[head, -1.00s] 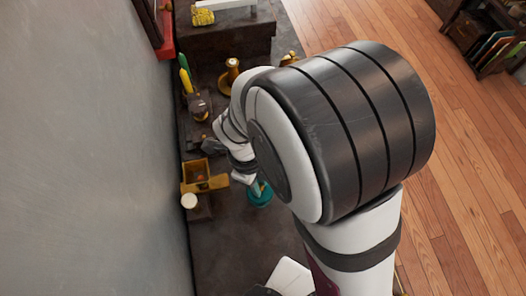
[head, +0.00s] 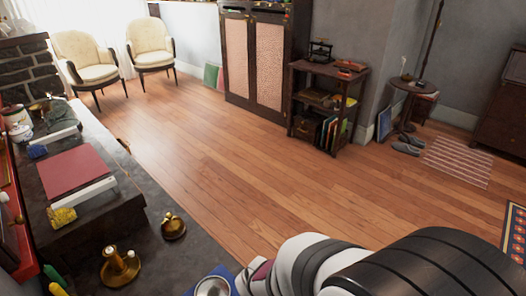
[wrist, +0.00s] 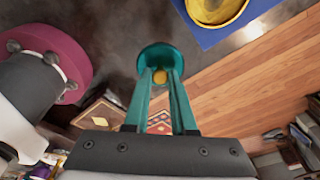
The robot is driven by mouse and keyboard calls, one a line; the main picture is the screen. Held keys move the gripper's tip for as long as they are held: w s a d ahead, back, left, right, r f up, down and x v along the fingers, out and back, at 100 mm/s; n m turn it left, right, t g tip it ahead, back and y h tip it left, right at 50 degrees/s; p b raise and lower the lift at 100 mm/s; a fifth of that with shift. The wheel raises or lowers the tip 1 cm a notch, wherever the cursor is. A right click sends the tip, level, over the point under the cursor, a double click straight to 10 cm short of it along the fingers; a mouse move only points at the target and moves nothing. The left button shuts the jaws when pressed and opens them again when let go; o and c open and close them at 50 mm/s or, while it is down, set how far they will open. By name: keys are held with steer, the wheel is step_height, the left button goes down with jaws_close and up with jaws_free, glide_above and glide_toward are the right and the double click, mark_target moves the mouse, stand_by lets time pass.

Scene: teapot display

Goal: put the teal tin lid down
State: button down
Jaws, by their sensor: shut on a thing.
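The teal tin lid (wrist: 160,55) is in the wrist view, a round disc with a small yellow knob. My gripper (wrist: 160,77) is shut on it, its two teal fingers meeting at the knob. The head view shows part of my arm at the lower right, but neither the gripper nor the lid.
A round bowl-like vessel (head: 212,287) stands on a blue cloth (head: 222,271) on the counter; its yellow inside (wrist: 215,8) shows in the wrist view. A brass candlestick (head: 120,266) and a small brass piece (head: 173,226) stand nearby. Bare counter (head: 190,250) lies between them.

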steer(key=f, duration=0.7)
steer(key=shift+d+f, duration=0.2)
steer(key=shift+f, duration=0.2)
steer(key=shift+f, duration=0.1)
steer(key=c, duration=0.7)
jaws_free()
steer(key=shift+c, duration=0.2)
steer(key=r, duration=0.4)
steer(key=a+r, duration=0.1)
steer(key=r, duration=0.7)
steer(key=shift+a, duration=0.35)
steer(key=s+d+r+n+y, duration=0.3)
steer(key=s+d+r+n, duration=0.1)
steer(key=s+r+n, duration=0.4)
steer(key=s+n, duration=0.2)
steer(key=n, duration=0.2)
steer(key=shift+r+y, duration=0.3)
